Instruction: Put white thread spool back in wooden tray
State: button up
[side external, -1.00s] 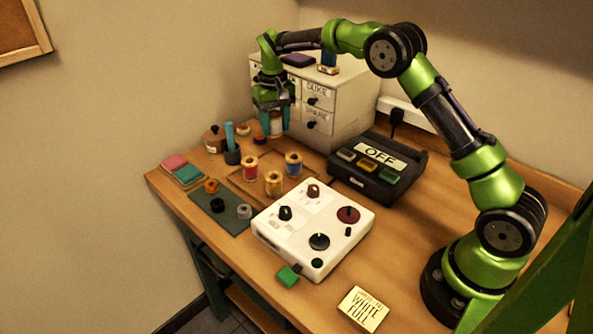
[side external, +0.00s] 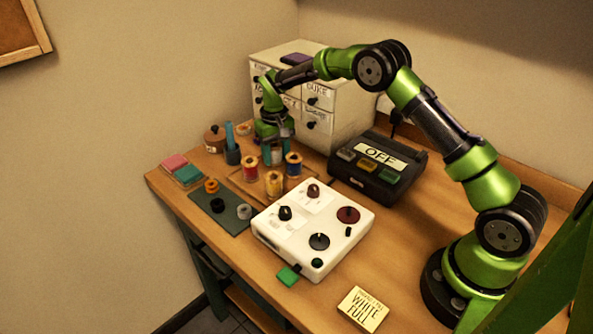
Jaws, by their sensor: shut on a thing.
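My gripper (side external: 276,157) points down at the back of the shallow wooden tray (side external: 237,181). It is shut on the white thread spool (side external: 277,154), which is mostly hidden between the teal fingers. The spool is low, behind the other spools; I cannot tell whether it touches the tray floor. A red spool (side external: 250,169), a yellow spool (side external: 274,184) and a blue spool (side external: 293,166) stand upright in the tray, close around the gripper.
A white control box (side external: 313,226) with knobs stands in front of the tray. A black device marked OFF (side external: 377,165) is to the right, and a drawer cabinet (side external: 340,110) is behind. A dark cup (side external: 232,155) and a green mat with bobbins (side external: 232,222) are to the left.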

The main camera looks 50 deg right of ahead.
jog(key=shift+f, duration=0.15)
jog(key=o, duration=1)
jog(key=shift+o, duration=0.3)
jog(key=shift+d, duration=0.1)
jog(key=shift+d, duration=0.1)
